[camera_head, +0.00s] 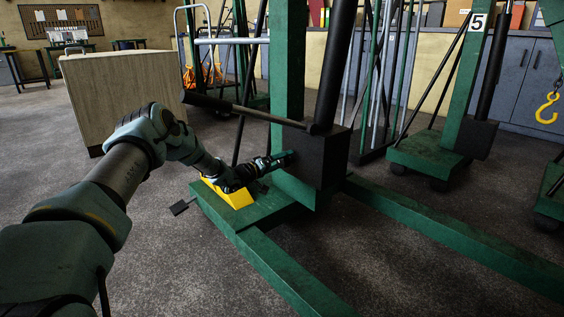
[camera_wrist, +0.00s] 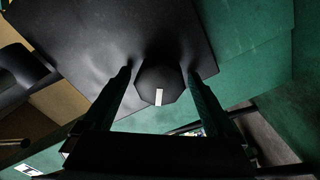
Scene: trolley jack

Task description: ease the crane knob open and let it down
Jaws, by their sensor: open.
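The crane knob (camera_wrist: 160,84) is a dark many-sided knob with a small white mark, in the middle of the wrist view. It sits on the crane's black pump block (camera_head: 323,155), low on the green post (camera_head: 287,70). My gripper (camera_head: 286,160) is at the left side of the block in the head view. In the wrist view my gripper (camera_wrist: 160,74) is open, with one finger on each side of the knob. Gaps show between the knob and both fingers. In the head view the knob is hidden behind my gripper.
A dark pump handle (camera_head: 240,111) slants out left above my wrist. A yellow block (camera_head: 233,195) sits on the crane's green base (camera_head: 262,210), below my wrist. Green legs (camera_head: 460,238) run along the floor. A second crane (camera_head: 445,140) stands behind right. A wooden cabinet (camera_head: 125,95) stands left.

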